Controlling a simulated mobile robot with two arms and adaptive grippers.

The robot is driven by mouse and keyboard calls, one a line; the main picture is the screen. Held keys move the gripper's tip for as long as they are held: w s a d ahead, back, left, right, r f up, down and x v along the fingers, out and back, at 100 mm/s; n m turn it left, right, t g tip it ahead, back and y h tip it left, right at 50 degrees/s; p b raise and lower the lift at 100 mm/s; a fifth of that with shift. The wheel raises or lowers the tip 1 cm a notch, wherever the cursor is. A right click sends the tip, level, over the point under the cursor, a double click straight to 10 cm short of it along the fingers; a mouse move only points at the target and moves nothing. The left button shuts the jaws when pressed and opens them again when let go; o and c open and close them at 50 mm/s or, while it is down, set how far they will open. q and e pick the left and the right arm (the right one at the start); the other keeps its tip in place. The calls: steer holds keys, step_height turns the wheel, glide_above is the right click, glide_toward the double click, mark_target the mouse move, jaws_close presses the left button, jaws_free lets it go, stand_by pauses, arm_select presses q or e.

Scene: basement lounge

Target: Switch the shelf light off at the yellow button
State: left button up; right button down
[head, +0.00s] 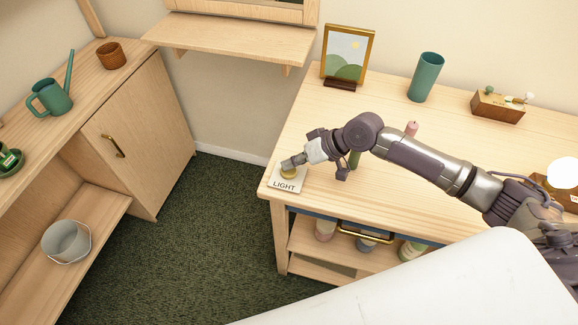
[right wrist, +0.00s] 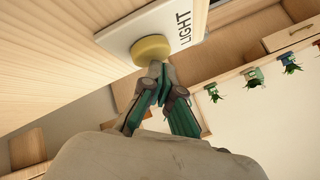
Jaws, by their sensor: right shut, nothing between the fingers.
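The yellow button (head: 289,174) sits on a white plate marked LIGHT (head: 283,186) at the front left corner of the wooden table. In the right wrist view the round yellow button (right wrist: 150,47) and its plate (right wrist: 122,38) show close up. My right gripper (head: 286,163) is shut and empty, with its fingertips at the button and partly covering it in the head view. In the right wrist view the fingertips (right wrist: 156,70) meet the button's edge; I cannot tell whether they touch or press it. My left gripper is not in view. I cannot make out a shelf light.
The table (head: 314,127) holds a picture frame (head: 347,57), a teal cup (head: 426,77) and a wooden box (head: 498,106). A white globe (head: 563,172) stands at its right end. A cabinet (head: 150,128) with a watering can (head: 53,97) is at left. Dark carpet lies between.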

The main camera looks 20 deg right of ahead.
mark_target(291, 170)
steer(key=shift+r, duration=0.25)
step_height(291, 170, up, 6)
steer(key=p, duration=0.6)
steer(key=shift+f, duration=0.1)
stand_by(0.3)
